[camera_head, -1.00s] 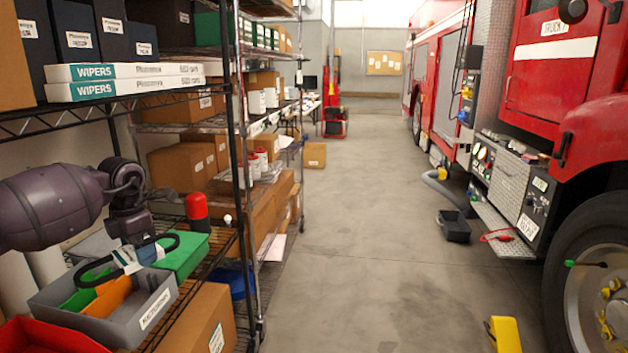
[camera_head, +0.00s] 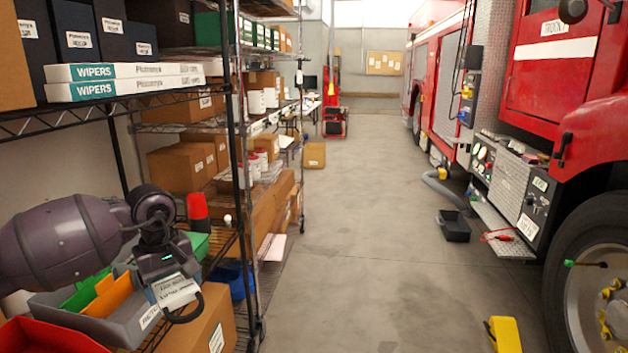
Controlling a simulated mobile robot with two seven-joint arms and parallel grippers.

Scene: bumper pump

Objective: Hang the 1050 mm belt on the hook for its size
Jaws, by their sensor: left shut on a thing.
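My left gripper (camera_head: 164,272) points down at the lower left, in front of the grey bin. It is shut on a black belt (camera_head: 186,318), which hangs below the fingers as a loop. A white paper sleeve (camera_head: 176,291) with print too small to read is around the belt, just under the fingers. Part of the belt is hidden behind the sleeve and gripper. I cannot make out a hook for it in this view. My right gripper is not in view.
A grey bin (camera_head: 112,328) with green and orange dividers, a red bin (camera_head: 45,338) and a cardboard box (camera_head: 212,322) are near the gripper. A black rack post (camera_head: 238,160) stands to its right. The aisle floor (camera_head: 370,260) is mostly clear beside the red truck.

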